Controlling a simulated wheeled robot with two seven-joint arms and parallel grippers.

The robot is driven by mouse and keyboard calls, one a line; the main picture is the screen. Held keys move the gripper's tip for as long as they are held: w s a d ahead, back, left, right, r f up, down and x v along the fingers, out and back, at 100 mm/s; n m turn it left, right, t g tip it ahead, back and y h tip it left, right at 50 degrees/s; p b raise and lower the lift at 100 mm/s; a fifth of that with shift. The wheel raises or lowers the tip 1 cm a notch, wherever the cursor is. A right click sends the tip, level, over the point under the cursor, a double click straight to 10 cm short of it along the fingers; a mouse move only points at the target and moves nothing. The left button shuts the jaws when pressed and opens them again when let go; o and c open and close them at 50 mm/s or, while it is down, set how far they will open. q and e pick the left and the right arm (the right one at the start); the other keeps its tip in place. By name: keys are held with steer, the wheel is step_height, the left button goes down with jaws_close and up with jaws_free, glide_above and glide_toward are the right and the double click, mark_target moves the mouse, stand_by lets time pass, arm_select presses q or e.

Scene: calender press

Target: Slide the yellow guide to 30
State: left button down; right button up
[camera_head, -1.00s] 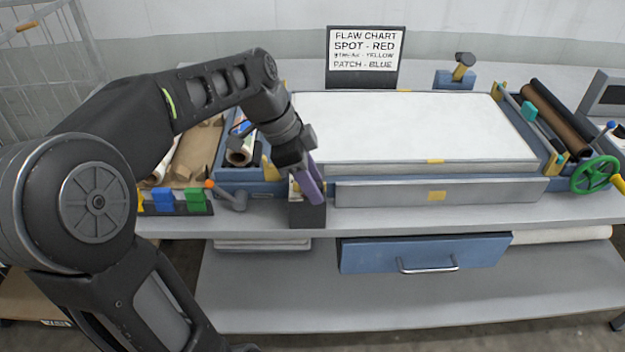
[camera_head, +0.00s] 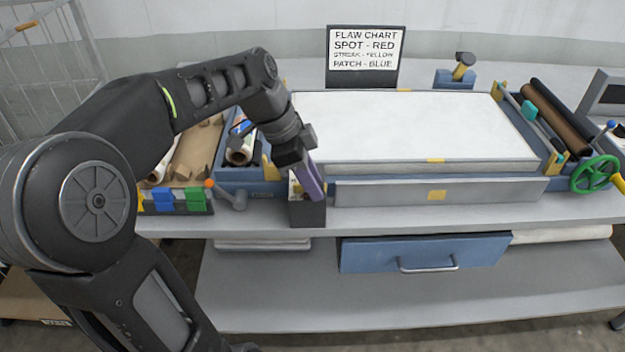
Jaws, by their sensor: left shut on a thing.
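My left gripper (camera_head: 297,163) reaches down at the press's front left corner. It is shut on a purple bar-like piece (camera_head: 313,182), which is tilted, above and at the mouth of a dark box (camera_head: 308,213) on the bench front. The gripper body hides part of this spot. I cannot tell which is the guide. No scale number is readable. My right gripper is out of view.
A flaw chart (camera_head: 365,55) stands behind the white bed (camera_head: 415,125). A green handwheel (camera_head: 594,174) is at the right. An orange-tipped lever (camera_head: 228,193) and coloured blocks (camera_head: 180,198) are left of the dark box. A blue drawer (camera_head: 425,254) hangs below.

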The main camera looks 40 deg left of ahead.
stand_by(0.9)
arm_select(q)
steer(key=shift+w+a+r, duration=0.15)
steer(key=shift+w+a, duration=0.1)
steer(key=shift+w, duration=0.1)
steer(key=w+a+p, duration=0.1)
steer(key=w, duration=0.1)
steer(key=w+a+p, duration=0.1)
steer(key=w+a, duration=0.1)
steer(key=w+a+p, duration=0.1)
steer(key=w+a, duration=0.1)
steer(key=shift+w, duration=0.4)
steer(key=shift+w+a, duration=0.2)
steer(key=shift+a, duration=0.05)
steer(key=c, duration=1.3)
jaws_free()
steer(key=shift+s, duration=0.1)
